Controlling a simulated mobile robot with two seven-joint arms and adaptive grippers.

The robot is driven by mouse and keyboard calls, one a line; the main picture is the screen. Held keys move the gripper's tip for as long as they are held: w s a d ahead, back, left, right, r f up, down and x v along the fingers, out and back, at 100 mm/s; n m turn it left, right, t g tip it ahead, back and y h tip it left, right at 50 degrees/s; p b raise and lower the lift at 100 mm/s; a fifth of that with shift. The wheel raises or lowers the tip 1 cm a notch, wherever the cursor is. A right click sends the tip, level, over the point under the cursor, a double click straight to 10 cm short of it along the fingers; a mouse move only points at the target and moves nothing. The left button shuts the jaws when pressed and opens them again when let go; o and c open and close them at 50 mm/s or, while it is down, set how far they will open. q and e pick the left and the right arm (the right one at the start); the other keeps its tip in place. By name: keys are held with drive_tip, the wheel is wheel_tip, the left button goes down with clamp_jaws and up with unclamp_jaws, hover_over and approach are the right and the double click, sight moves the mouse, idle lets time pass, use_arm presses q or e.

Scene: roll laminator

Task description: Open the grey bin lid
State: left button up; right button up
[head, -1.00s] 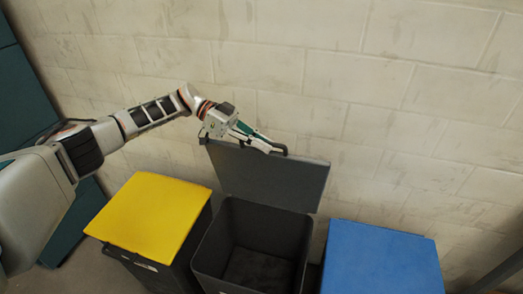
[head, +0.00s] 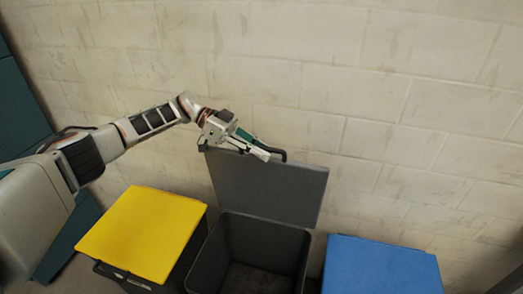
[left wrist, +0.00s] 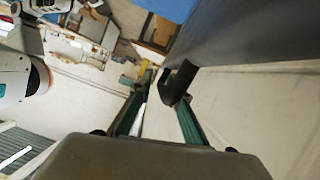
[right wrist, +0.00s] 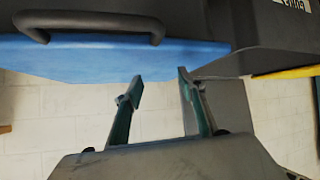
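The grey bin (head: 290,240) stands between the yellow-lidded and blue-lidded bins, with its dark inside showing. Its grey lid (head: 265,190) is raised and stands steeply up by the wall at the back of the bin. My left gripper (head: 265,154) is at the lid's top edge, by the black handle (head: 280,153). In the left wrist view its fingers (left wrist: 165,90) are apart, and the black handle (left wrist: 178,84) lies beside the right finger. Whether they touch is unclear. My right gripper (right wrist: 160,83) is open and empty; it shows only in the right wrist view.
The yellow lid (head: 143,232) is shut at the left, and the blue lid (head: 380,266) is shut at the right. The pale block wall (head: 400,90) is close behind the bins. A teal cabinet (head: 22,115) stands at the far left.

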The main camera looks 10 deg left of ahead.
use_arm(q)
drive_tip(key=shift+a, duration=0.1)
drive_tip(key=v, duration=1.1)
drive_tip(key=shift+a+r, duration=0.1)
drive_tip(key=shift+a, duration=0.3)
